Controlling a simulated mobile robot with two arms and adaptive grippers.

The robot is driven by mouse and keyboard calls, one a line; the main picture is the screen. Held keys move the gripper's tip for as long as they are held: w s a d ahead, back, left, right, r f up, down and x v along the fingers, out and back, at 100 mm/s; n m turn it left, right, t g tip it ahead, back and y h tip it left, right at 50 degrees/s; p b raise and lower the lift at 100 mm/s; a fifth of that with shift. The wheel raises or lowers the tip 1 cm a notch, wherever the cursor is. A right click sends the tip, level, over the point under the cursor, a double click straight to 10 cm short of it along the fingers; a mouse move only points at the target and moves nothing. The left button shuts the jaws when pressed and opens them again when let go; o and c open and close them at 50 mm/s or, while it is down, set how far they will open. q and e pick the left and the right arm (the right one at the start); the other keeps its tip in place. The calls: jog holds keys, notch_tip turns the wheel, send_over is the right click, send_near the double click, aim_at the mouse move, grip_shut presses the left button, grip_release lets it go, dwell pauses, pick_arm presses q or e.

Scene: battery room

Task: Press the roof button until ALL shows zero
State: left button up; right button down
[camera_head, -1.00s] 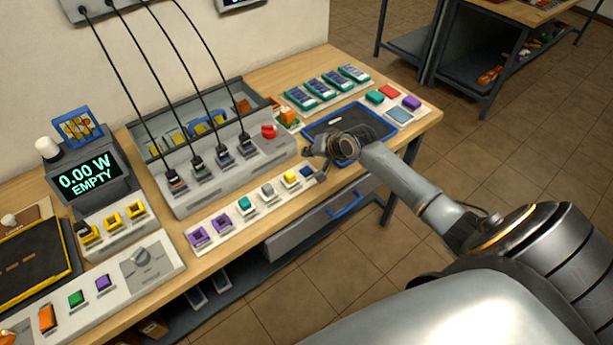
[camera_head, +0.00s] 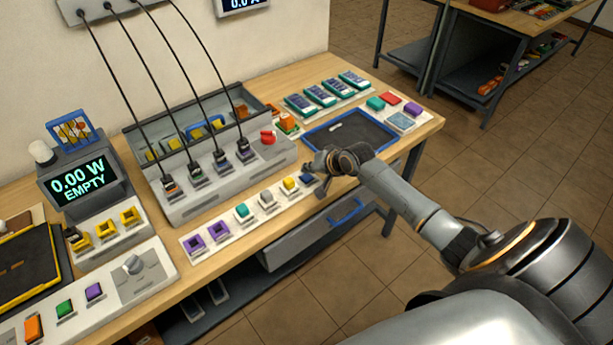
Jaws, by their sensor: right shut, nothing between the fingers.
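No label tells me which is the roof button. My right gripper (camera_head: 316,171) is shut and empty at the strip's right end, close to the blue button; I cannot tell whether they touch. A wall display (camera_head: 243,4) at the top edge is cut off and reads about "0.0 A". My left gripper is out of view.
A grey box (camera_head: 225,180) with black cables plugged in stands behind the strip. A display (camera_head: 83,179) at left reads "0.00 W EMPTY". A blue-rimmed tray (camera_head: 378,131) lies behind my right arm. More buttons (camera_head: 390,98) sit at the table's right end.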

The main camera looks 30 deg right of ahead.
aim_at(309, 178)
dwell(0.8)
jog(key=shift+f, duration=0.4)
jog(key=shift+f, duration=0.4)
dwell(0.5)
dwell(0.3)
jog(key=shift+r+p, duration=0.75)
jog(key=shift+r, duration=0.05)
jog(key=shift+r, duration=0.1)
notch_tip(309, 178, up, 5)
jog(key=p, duration=0.5)
